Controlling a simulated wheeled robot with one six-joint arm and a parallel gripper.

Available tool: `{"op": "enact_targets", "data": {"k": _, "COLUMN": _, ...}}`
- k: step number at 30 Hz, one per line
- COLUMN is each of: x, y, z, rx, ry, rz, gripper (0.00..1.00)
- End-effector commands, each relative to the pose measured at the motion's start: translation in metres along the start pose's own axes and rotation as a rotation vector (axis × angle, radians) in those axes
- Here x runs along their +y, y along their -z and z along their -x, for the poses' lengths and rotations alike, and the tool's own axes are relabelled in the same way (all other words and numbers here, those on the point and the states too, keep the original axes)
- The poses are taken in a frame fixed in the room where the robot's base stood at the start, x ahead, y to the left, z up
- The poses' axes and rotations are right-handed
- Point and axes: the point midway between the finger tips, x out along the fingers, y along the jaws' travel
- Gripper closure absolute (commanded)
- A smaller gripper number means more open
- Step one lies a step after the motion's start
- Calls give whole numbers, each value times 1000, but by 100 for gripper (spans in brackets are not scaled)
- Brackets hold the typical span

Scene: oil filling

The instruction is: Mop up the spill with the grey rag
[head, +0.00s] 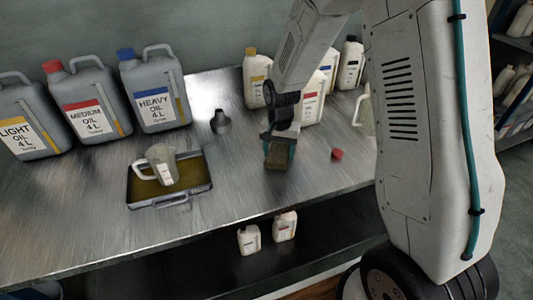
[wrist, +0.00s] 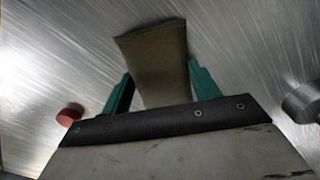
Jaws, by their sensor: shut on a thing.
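My gripper (head: 280,146) is over the metal bench (head: 248,205), right of the tray and pointing down. Its teal fingers are shut on a brownish-grey rag (head: 278,158). In the wrist view the rag (wrist: 152,58) stands out between the two fingers of the gripper (wrist: 160,76) and widens toward its far end. I cannot tell whether the rag touches the bench. No distinct spill can be made out on the bare bench; my arm and gripper hide part of it.
A dark funnel (head: 220,123) and a red cap (head: 337,154) lie either side of my gripper. Large oil cans (head: 155,88) and smaller bottles (head: 254,78) stand behind. The front bench is clear.

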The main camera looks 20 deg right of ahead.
Motion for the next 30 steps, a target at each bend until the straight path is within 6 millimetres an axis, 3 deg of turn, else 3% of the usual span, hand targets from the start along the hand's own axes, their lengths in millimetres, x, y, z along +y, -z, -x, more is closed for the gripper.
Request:
{"op": "enact_targets", "data": {"k": 4, "x": 18, "y": 12, "z": 0, "rx": 0, "ry": 0, "rz": -3, "gripper": 57}}
{"op": "enact_targets", "data": {"k": 10, "x": 24, "y": 15, "z": 0, "rx": 0, "ry": 0, "rz": 0, "gripper": 57}}
{"op": "enact_targets", "data": {"k": 30, "x": -45, "y": -53, "z": 0, "rx": 0, "ry": 0, "rz": 4, "gripper": 57}}
